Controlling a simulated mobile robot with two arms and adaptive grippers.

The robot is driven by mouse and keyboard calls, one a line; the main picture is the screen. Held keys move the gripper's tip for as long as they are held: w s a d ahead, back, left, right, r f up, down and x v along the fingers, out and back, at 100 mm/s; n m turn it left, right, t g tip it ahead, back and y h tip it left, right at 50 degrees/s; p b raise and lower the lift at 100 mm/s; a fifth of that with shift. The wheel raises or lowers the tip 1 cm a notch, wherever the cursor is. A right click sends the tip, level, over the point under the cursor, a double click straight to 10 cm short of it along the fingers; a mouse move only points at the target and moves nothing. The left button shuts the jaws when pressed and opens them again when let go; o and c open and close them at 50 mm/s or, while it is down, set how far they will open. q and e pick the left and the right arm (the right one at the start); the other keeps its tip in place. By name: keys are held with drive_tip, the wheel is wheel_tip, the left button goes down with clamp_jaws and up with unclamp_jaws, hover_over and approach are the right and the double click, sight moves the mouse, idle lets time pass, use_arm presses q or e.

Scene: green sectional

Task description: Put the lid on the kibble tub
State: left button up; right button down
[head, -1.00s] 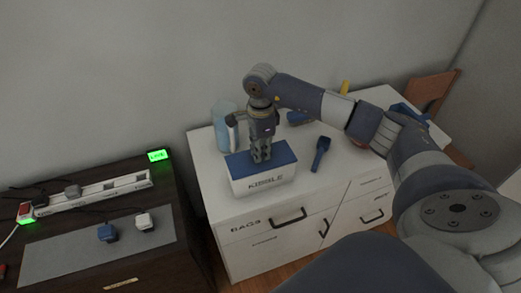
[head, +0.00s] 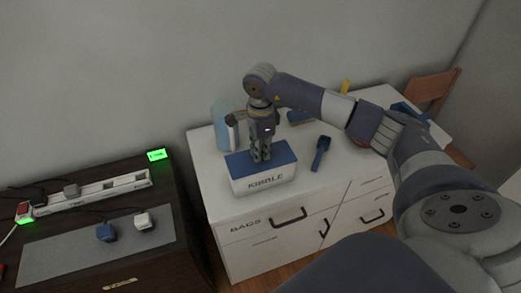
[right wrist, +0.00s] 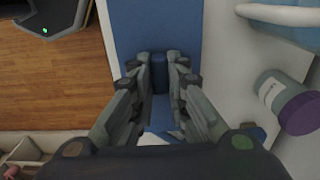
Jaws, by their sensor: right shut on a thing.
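The white kibble tub (head: 262,182), marked KIBBLE, stands on the white cabinet's top. The blue lid (head: 283,155) lies flat over the tub's top and looks level with its rim. It also shows in the right wrist view (right wrist: 150,30). My right gripper (head: 262,158) points down at the middle of the lid. In the right wrist view, its fingers (right wrist: 160,78) are shut on the lid's blue handle (right wrist: 159,72). The tub's rim is hidden under the lid, so I cannot tell whether it is fully seated. My left gripper is not in view.
A blue scoop (head: 320,152) lies right of the tub, and a translucent blue jug (head: 222,122) stands behind it. A dark desk (head: 90,250) with a power strip (head: 95,192) stands at left.

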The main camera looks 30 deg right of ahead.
drive_tip(key=c, duration=1)
unclamp_jaws()
drive_tip(key=shift+r, duration=0.1)
drive_tip(key=shift+r+p, duration=1.95)
drive_tip(key=shift+r, duration=1.5)
drive_tip(key=shift+c, duration=0.6)
clamp_jaws()
